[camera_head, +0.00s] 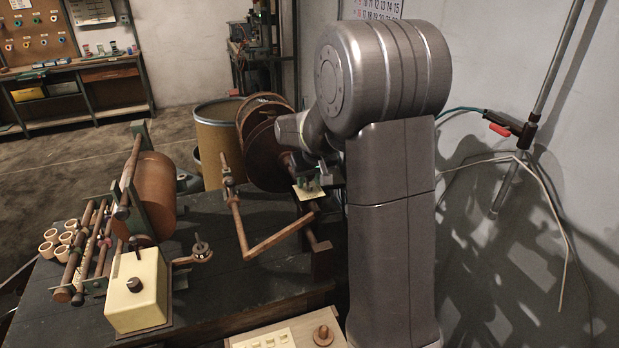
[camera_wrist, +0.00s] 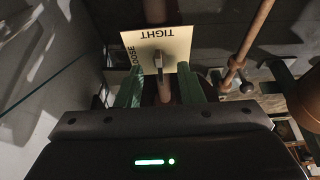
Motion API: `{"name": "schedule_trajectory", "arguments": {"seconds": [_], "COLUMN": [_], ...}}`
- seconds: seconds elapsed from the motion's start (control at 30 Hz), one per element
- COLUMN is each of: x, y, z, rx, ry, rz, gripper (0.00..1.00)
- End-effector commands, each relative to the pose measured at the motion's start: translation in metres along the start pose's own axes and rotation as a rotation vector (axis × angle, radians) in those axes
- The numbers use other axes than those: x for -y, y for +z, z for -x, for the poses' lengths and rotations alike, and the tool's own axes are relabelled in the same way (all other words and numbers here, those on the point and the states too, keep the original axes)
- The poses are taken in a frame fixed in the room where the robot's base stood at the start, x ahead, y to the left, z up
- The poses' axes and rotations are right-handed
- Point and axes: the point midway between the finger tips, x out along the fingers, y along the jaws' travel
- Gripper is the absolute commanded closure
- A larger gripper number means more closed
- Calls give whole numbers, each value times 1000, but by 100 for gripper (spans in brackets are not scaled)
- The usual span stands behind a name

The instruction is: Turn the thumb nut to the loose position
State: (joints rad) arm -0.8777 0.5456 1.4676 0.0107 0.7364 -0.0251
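The thumb nut (camera_wrist: 158,62) is a small grey wing on a rusty brown shaft, in front of a cream card (camera_wrist: 178,49). The card reads TIGHT along its top and LOOSE down its left side. The nut's wing stands upright in the wrist view, in line with TIGHT. My gripper (camera_wrist: 160,72) is open, with one green finger on each side of the nut and a visible gap to each. In the head view my gripper (camera_head: 308,184) is at the card (camera_head: 310,194), and the nut is too small to make out.
A bent brown crank rod (camera_head: 240,220) stands just left of the card, and a large brown reel (camera_head: 268,155) is behind. The winding machine with a cream box (camera_head: 138,290) occupies the bench's left. A grey wall is at right.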

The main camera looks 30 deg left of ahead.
Motion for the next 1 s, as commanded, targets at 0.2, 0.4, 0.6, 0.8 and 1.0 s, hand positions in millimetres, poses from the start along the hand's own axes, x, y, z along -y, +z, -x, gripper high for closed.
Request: {"name": "schedule_trajectory", "arguments": {"seconds": [0.2, 0.4, 0.6, 0.8, 1.0], "x": [0, 0, 0, 0, -1], "y": [0, 0, 0, 0, 0], "z": [-5, -5, -5, -5, -5], "rx": [-1, -1, -1, -1, -2], "ry": [0, 0, 0, -4, -28], "rz": [0, 0, 0, 9, 66], "gripper": [66, 74, 100, 100, 100]}}
